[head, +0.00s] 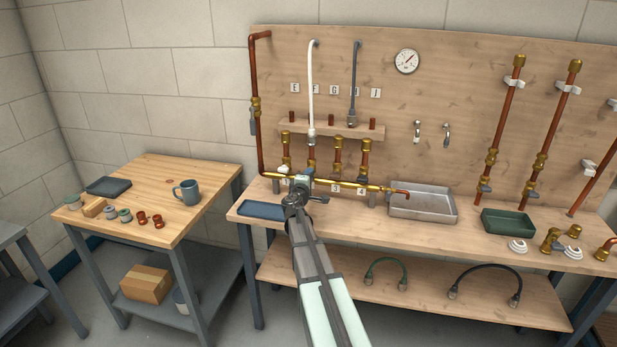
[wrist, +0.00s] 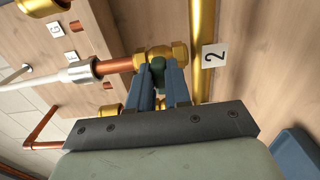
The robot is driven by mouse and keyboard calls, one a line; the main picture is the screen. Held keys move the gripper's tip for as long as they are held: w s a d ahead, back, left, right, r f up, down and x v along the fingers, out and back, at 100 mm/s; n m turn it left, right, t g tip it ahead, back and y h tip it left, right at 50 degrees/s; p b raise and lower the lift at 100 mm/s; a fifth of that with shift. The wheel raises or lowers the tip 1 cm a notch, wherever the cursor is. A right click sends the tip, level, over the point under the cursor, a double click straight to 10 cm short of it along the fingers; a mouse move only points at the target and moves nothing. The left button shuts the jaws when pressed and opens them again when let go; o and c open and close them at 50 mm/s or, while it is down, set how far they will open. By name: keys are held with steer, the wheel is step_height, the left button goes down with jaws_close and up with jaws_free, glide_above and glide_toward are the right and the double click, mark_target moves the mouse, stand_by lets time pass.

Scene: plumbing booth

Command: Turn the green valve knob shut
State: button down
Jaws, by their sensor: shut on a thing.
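The green valve knob (wrist: 158,66) shows in the wrist view, between the tips of my gripper's two blue fingers (wrist: 159,78). The fingers are shut on it, and only a small dark green part shows. The knob sits on a brass valve (wrist: 175,52) beside the brass manifold pipe and the label "2" (wrist: 213,55). A copper pipe runs from this valve to a white hose (wrist: 75,76). In the head view my gripper (head: 303,184) is at the manifold (head: 345,183), below the white hose (head: 310,85), and the knob is hidden behind it.
Several brass valves on copper risers (head: 337,150) stand close along the manifold. A grey hose (head: 354,80) hangs to the right. A blue tray (head: 262,210) lies left of my gripper, and a metal tray (head: 423,203) lies right on the bench.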

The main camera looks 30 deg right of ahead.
steer(key=shift+w+d+r, duration=0.2)
steer(key=shift+w+r, duration=0.05)
steer(key=shift+w, duration=0.2)
steer(key=c, duration=1.3)
jaws_free()
steer(key=shift+c, duration=0.2)
steer(key=shift+o, duration=1.4)
steer(key=shift+s+a, duration=0.1)
steer(key=shift+s, duration=0.05)
steer(key=v, duration=1.4)
steer(key=shift+s+f, duration=0.2)
steer(key=shift+s, duration=0.05)
